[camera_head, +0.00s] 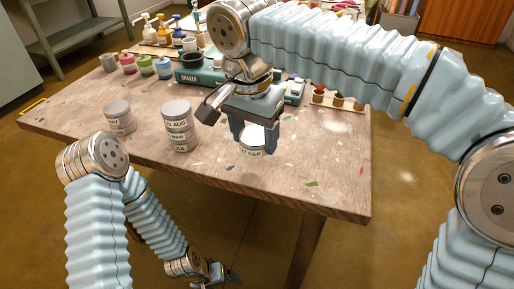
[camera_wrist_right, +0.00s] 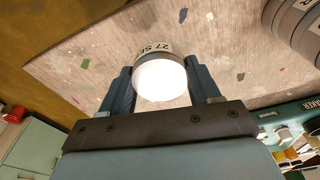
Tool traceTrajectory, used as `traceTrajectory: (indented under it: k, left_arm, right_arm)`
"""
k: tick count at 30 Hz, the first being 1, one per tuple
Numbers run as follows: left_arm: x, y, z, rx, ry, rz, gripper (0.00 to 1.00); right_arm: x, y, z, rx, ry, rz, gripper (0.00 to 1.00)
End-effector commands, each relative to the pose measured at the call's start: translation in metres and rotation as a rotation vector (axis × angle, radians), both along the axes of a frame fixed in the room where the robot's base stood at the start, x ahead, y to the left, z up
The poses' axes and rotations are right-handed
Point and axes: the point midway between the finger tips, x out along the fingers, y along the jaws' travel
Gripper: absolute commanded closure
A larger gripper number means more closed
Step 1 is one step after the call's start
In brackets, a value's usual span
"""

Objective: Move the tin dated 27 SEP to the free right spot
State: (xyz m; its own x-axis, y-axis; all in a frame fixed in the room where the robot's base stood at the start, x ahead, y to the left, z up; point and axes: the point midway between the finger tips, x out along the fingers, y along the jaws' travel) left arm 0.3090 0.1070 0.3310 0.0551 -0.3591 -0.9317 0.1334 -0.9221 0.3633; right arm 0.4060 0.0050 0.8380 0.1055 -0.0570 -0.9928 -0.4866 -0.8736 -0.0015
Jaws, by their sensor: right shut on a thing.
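The tin dated 27 SEP (camera_head: 251,151) is between the fingers of my right gripper (camera_head: 253,140), which is shut on it. It also shows in the right wrist view (camera_wrist_right: 160,75), with its bright end towards the camera and part of its label readable. I cannot tell whether the tin touches the table. A stack of tins (camera_head: 178,127) with labels including AUG and MAR stands to its left. My left gripper (camera_head: 222,274) is low in front of the table, and its fingers are too unclear to read.
The wooden table (camera_head: 330,170) has bare room at its right and front. Another short tin stack (camera_head: 119,118) stands at the left. Behind are coloured pots (camera_head: 145,66), the green SHAKER machine (camera_head: 203,77), pump bottles (camera_head: 160,30) and a strip with small pots (camera_head: 338,100).

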Motion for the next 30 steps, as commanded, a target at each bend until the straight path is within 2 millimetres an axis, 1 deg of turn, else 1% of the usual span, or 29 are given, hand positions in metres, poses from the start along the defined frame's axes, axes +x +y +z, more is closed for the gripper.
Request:
traceTrajectory:
  k: [4, 6, 9, 17, 21, 22, 26, 30]
  left_arm:
    - [0.0, 0.0, -0.003, 0.0, 0.0, 0.0, 0.09]
    - [0.0, 0.0, -0.004, 0.0, 0.0, 0.0, 0.09]
    - [0.0, 0.0, -0.005, 0.0, 0.0, 0.001, 0.09]
    - [0.0, 0.0, -0.005, 0.001, 0.0, 0.001, 0.09]
    - [0.0, 0.0, -0.008, 0.001, 0.0, 0.001, 0.09]
    - [0.0, 0.0, -0.007, 0.001, 0.0, 0.001, 0.09]
    - [0.0, 0.0, -0.006, 0.001, 0.0, 0.001, 0.09]
    - [0.0, 0.0, -0.006, 0.001, 0.0, 0.001, 0.09]
  right_arm:
    - [0.009, -0.006, -0.016, -0.002, 0.002, -0.001, 0.7]
    - [0.008, -0.005, -0.029, -0.002, 0.002, 0.001, 0.7]
    - [0.008, -0.005, -0.039, -0.001, 0.002, 0.0, 0.7]
    - [0.008, -0.005, -0.041, 0.0, 0.0, 0.0, 0.7]
    - [0.008, -0.004, -0.045, 0.0, 0.0, 0.0, 0.7]
    - [0.008, -0.004, -0.044, 0.0, 0.0, 0.0, 0.34]
    - [0.008, -0.004, -0.044, 0.0, 0.0, 0.0, 0.14]
    - [0.008, -0.004, -0.044, 0.0, 0.0, 0.0, 0.13]
